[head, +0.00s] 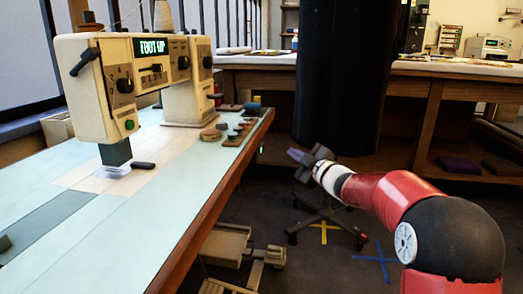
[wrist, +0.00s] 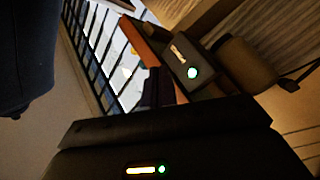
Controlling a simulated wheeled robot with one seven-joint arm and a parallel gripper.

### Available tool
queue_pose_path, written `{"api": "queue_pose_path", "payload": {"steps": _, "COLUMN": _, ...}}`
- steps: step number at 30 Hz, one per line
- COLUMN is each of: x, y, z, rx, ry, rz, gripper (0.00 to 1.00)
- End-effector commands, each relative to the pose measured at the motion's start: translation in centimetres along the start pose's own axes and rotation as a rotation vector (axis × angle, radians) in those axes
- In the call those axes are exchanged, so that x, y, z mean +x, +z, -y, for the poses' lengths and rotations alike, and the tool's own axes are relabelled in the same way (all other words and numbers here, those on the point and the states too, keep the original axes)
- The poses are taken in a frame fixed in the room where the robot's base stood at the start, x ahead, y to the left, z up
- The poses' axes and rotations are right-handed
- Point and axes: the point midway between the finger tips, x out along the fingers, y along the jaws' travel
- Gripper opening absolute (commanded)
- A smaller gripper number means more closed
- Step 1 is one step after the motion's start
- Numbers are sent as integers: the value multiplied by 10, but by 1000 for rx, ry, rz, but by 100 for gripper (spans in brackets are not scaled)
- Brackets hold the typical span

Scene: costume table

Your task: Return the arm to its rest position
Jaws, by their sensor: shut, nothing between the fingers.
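My red arm reaches in from the right in the head view. My gripper (head: 300,157) is at its end, to the right of the sewing table's edge and apart from it, over open floor. The gripper is shut and empty. In the wrist view the dark gripper body fills the bottom, with the shut fingers (wrist: 160,85) above it, pointing away from the camera.
A cream sewing machine (head: 150,80) stands on the pale table (head: 175,195) at left, with several small round items near the table's far right corner. A dark column (head: 340,75) stands behind my gripper. A wheeled stool base (head: 320,222) is on the floor below.

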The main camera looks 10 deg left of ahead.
Motion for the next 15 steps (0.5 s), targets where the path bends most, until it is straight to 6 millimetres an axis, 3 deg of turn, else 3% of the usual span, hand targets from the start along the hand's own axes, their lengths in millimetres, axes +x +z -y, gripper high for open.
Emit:
{"api": "queue_pose_path", "payload": {"steps": 5, "x": 0, "y": 0, "z": 0, "rx": 0, "ry": 1, "rz": 1, "gripper": 0}}
{"api": "queue_pose_path", "payload": {"steps": 8, "x": -6, "y": -6, "z": -11, "rx": 7, "ry": 17, "rz": 35, "gripper": 0}}
{"api": "queue_pose_path", "payload": {"steps": 11, "x": -27, "y": -16, "z": -35, "rx": 39, "ry": 65, "rz": 140, "gripper": 0}}
{"api": "queue_pose_path", "payload": {"steps": 15, "x": -89, "y": -33, "z": -73, "rx": 147, "ry": 167, "rz": 387, "gripper": 0}}
